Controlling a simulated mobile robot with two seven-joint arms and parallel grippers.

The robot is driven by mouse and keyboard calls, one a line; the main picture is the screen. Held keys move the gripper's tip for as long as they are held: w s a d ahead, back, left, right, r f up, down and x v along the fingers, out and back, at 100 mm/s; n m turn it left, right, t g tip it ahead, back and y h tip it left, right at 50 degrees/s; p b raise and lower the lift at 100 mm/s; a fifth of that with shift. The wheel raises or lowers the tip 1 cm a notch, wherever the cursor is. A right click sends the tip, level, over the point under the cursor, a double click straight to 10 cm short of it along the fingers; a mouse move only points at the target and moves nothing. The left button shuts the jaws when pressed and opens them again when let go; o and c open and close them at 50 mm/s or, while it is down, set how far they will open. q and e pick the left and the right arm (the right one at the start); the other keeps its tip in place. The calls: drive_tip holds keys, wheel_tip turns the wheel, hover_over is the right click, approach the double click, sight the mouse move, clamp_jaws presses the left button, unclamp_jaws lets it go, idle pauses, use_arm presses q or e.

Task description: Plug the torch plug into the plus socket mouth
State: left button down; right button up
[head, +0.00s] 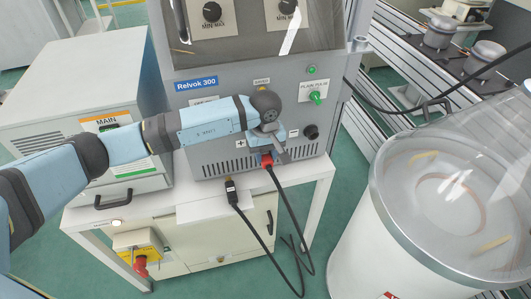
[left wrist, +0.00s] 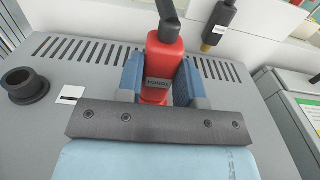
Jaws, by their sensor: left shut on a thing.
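The red torch plug (head: 267,160) is at the lower front of the grey welding power unit (head: 215,160), its black cable hanging down from it. My left gripper (head: 270,148) is shut on it; in the left wrist view the plug (left wrist: 164,60) sits between the two blue fingers (left wrist: 160,85), close to the front panel. The plus socket mouth is hidden behind my gripper and plug; a plus label (head: 241,143) shows beside it. I cannot tell whether the plug tip is in the mouth. My right gripper is not in view.
A black socket (head: 311,132) is on the panel to the right, also in the left wrist view (left wrist: 25,85). A second, black plug (head: 231,190) lies at the white table's (head: 150,205) front. A clear-domed white drum (head: 375,240) stands right; a MAIN cabinet (head: 60,95) stands left.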

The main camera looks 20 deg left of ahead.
use_arm(q)
drive_tip(key=shift+d, duration=0.1)
drive_tip(key=shift+w+d+g+y, duration=0.1)
drive_tip(key=shift+g+y, duration=0.3)
drive_tip(key=shift+y, duration=0.2)
drive_tip(key=shift+w+d+f+g+y, duration=0.1)
drive_tip(key=shift+d+g+y, duration=0.05)
drive_tip(key=shift+g+y, duration=0.35)
drive_tip(key=shift+w+d+f+g+y, duration=0.1)
drive_tip(key=shift+g+y, duration=0.2)
drive_tip(key=shift+y, duration=0.3)
drive_tip(key=shift+g+y+b, duration=0.4)
drive_tip(key=shift+y, duration=0.3)
